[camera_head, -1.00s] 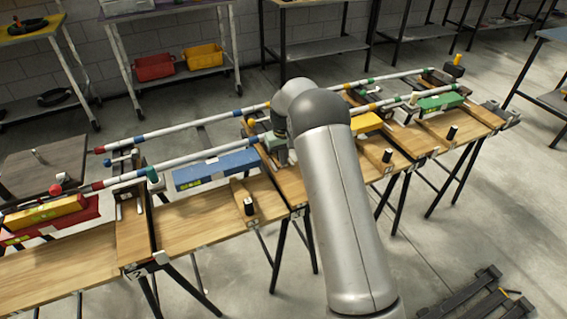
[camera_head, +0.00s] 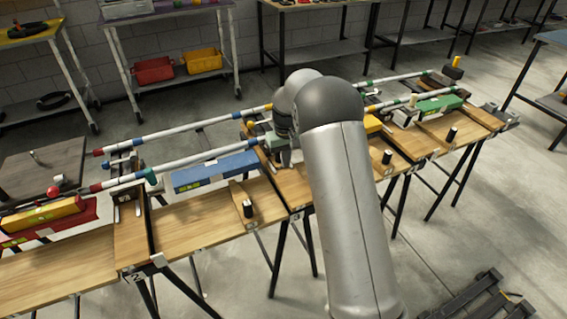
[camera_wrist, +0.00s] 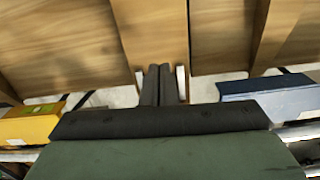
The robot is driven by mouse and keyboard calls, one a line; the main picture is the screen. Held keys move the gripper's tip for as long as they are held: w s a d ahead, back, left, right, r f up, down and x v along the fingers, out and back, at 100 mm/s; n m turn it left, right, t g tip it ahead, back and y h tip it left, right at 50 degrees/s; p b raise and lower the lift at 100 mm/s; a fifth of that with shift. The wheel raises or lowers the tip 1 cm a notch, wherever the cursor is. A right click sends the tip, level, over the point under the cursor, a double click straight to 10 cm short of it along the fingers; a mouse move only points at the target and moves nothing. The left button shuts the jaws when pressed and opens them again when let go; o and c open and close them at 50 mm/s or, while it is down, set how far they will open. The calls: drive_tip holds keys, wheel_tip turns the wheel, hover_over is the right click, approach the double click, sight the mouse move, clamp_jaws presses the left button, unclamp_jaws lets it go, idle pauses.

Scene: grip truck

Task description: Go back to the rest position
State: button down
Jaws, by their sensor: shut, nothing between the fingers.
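My gripper (camera_wrist: 160,84) shows in the wrist view with its two dark fingers together and nothing between them. It points at the wooden tabletop, over a gap between boards. In the head view my gripper (camera_head: 284,155) is partly hidden by my grey arm and hangs above the middle of the bench row, close to the pipes. A blue block (camera_head: 215,170) lies to its left; in the wrist view the blue block (camera_wrist: 268,97) is at the right. A yellow block (camera_head: 372,124) is just right of my arm; a yellow block (camera_wrist: 30,124) is at the left in the wrist view.
Long white pipes with coloured bands (camera_head: 195,122) run along the benches (camera_head: 215,215). A green block (camera_head: 440,103) lies at the right, a yellow and red pair (camera_head: 45,213) at the left. Shelves with red (camera_head: 153,70) and yellow bins (camera_head: 202,60) stand behind. The floor in front is mostly open.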

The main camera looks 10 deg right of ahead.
drive_tip(key=s+r+p, duration=0.3)
drive_tip(key=s+r, duration=0.4)
drive_tip(key=r, duration=0.7)
drive_tip(key=s+r+m+p, duration=0.1)
drive_tip(key=s+r+p, duration=0.1)
drive_tip(key=s, duration=1.4)
drive_tip(key=s+r+p, duration=0.3)
drive_tip(key=s, duration=1.2)
drive_tip(key=shift+s+r+m+p, duration=0.3)
drive_tip(key=shift+s+m+p, duration=0.05)
drive_tip(key=shift+s+m, duration=0.05)
